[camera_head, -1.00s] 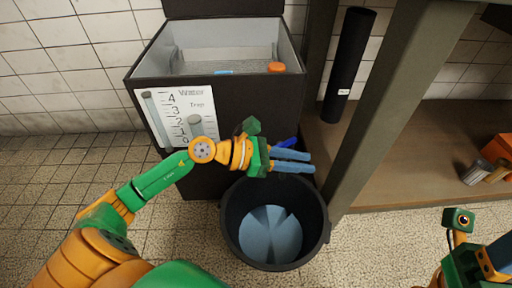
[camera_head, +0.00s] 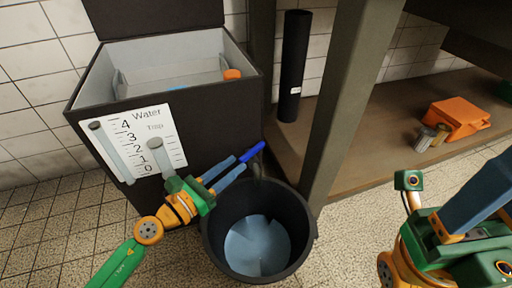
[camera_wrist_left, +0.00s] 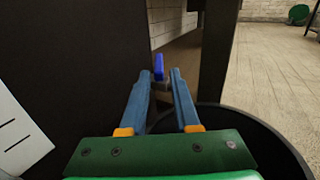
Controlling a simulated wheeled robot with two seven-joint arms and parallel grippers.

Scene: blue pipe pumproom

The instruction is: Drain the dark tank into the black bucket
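The dark tank (camera_head: 95,112) stands at the left with its lid open and a white water scale on its front. A blue valve handle (camera_head: 252,152) sticks out at its right side, above the black bucket (camera_head: 296,215). The bucket stands on the floor with a light-blue surface inside; I cannot tell whether it is water. My left gripper (camera_head: 236,170) points at the handle, fingers parted. In the left wrist view the handle (camera_wrist_left: 158,66) shows between and just beyond the fingertips, not clamped. My right gripper (camera_head: 480,190) is at the lower right, away from the tank; its fingertips are not clear.
A dark post (camera_head: 338,105) rises just right of the bucket. A black tube (camera_head: 293,65) stands behind it on a low brown shelf (camera_head: 365,135). An orange box (camera_head: 457,117) and small cans lie farther right. An orange cap (camera_head: 232,74) shows inside the tank.

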